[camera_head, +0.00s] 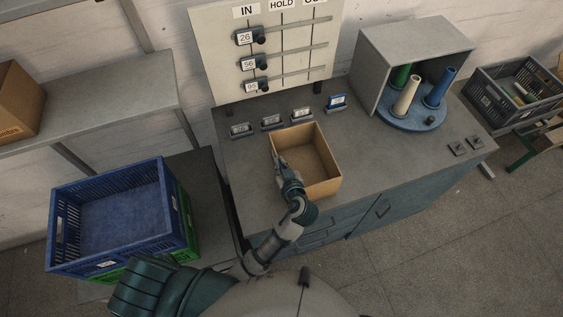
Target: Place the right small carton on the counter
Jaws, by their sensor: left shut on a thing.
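An open, empty-looking small carton (318,161) of brown cardboard is at the front middle of the grey counter (375,165). It looks upright, and I cannot tell whether its base touches the counter top. My left gripper (283,168) reaches in from the lower left and is shut on the carton's left wall. The fingertips are small and partly hidden against the carton. My right gripper does not show.
A blue crate (62,222) sits on a green one at the left. A board with sliders (215,60) stands behind the counter. Small label holders (272,122) line the back. A grey box (375,60) with coloured cones (438,88) stands right. The counter's right front is clear.

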